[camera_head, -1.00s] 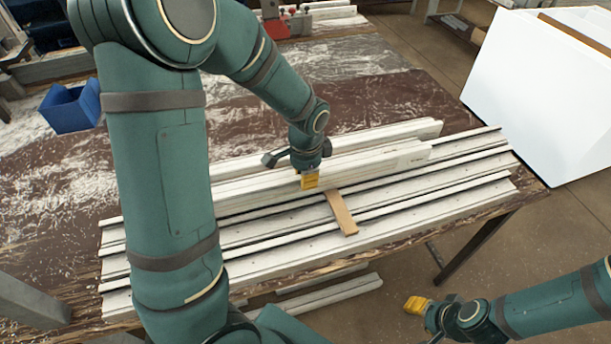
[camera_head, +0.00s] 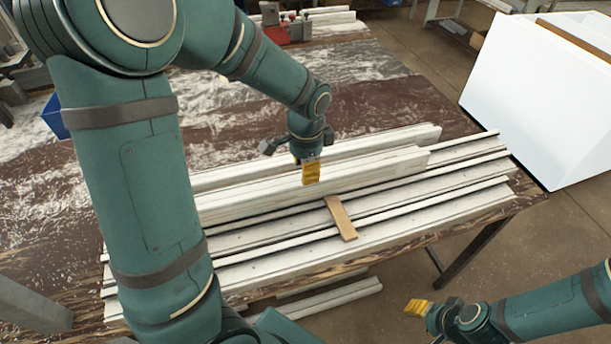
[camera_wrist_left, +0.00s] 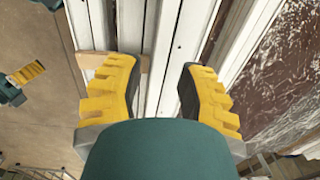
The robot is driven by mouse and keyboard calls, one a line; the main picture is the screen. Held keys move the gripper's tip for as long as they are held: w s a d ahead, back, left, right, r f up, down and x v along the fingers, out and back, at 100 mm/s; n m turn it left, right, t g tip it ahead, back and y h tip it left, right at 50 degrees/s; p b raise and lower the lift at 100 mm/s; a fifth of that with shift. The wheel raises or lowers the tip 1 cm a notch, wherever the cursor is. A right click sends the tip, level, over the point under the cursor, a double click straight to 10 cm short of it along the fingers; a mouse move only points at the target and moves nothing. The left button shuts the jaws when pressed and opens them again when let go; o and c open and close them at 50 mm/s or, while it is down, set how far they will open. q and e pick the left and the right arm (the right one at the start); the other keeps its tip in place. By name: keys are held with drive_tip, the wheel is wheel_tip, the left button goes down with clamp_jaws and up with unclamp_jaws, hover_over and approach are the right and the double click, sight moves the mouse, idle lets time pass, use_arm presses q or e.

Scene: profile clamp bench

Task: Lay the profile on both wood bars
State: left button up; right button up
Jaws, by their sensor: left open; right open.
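A long white profile (camera_head: 395,162) lies near the back of the white rails on the bench, beside another long white piece behind it. One wood bar (camera_head: 340,218) lies across the front rails; part of it also shows in the left wrist view (camera_wrist_left: 92,60). A second wood bar is not visible; my left arm covers much of the rails. My left gripper (camera_head: 311,173) is open over the front side of the profile. In the left wrist view its fingers (camera_wrist_left: 160,92) stand apart with white lengths between them. My right gripper (camera_head: 417,308) is open, off the bench's front edge.
A white box-like cabinet (camera_head: 545,90) stands right of the bench. A blue bin (camera_head: 54,113) at the left is mostly behind my arm. Red clamp parts (camera_head: 274,33) sit at the back. The brown bench top (camera_head: 385,105) behind the profiles is clear apart from white dust.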

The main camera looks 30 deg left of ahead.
use_arm(q)
wheel_tip(320, 180, up, 6)
drive_tip(key=shift+r+p, duration=0.2)
drive_tip(key=shift+p, duration=0.2)
drive_tip(key=shift+s+d, duration=0.1)
